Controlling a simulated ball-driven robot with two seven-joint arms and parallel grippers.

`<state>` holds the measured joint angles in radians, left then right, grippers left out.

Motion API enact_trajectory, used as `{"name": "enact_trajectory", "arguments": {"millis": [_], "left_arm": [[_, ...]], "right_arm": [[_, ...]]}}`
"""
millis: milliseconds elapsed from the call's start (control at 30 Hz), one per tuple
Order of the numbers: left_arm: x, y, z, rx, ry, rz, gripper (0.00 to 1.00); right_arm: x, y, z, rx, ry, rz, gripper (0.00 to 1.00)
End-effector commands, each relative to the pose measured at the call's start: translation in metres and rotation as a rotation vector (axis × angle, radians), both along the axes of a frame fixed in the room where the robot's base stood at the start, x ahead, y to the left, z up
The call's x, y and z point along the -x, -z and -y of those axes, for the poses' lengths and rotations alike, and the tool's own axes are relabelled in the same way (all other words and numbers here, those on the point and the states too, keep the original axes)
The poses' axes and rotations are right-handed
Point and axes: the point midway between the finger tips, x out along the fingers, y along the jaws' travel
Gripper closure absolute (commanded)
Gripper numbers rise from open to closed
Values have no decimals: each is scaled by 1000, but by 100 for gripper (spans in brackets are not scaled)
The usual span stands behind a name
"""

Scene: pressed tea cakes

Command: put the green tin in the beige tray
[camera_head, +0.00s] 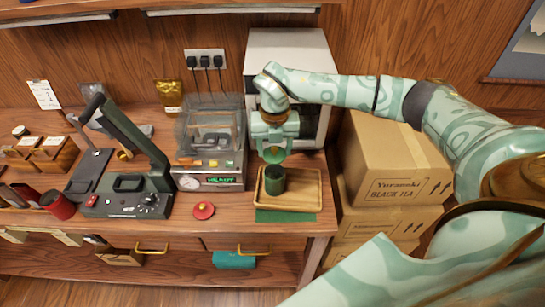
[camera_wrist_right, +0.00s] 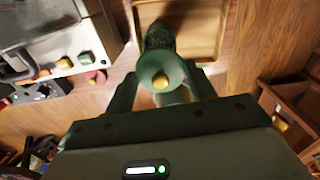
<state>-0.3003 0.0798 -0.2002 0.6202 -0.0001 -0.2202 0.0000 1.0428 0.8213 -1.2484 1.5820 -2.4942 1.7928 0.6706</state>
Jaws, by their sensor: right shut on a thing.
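The green tin (camera_head: 275,181) stands upright inside the beige tray (camera_head: 311,191), left of its middle. The tin's dark top faces up. My right gripper (camera_head: 274,148) points down just above the tin. It is shut on a green lid (camera_wrist_right: 160,72) with a yellow knob, which shows between the fingers in the right wrist view. In the head view the lid seems apart from the tin. In the wrist view the tin (camera_wrist_right: 158,36) shows partly behind the lid, and the tray (camera_wrist_right: 206,25) lies beyond. My left gripper is not in view.
A green mat (camera_head: 285,216) shows under the tray at the table's front edge. A machine with a lit display (camera_head: 209,180) and a red round object (camera_head: 204,210) are to the left. Cardboard boxes (camera_head: 392,165) stand at the right. A white appliance (camera_head: 291,50) is behind.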

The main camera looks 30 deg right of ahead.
Motion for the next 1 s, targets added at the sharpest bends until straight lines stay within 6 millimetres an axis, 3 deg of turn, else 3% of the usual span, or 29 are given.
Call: {"name": "enact_trajectory", "arguments": {"millis": [233,467,767,1000], "left_arm": [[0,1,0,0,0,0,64],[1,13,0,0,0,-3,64],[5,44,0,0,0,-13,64],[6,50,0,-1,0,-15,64]], "right_arm": [[-5,2,3,-1,-240,1,67],[-5,14,3,-1,-256,0,67],[-4,47,3,-1,-254,-2,67],[-4,63,2,-1,-253,-1,67]]}}
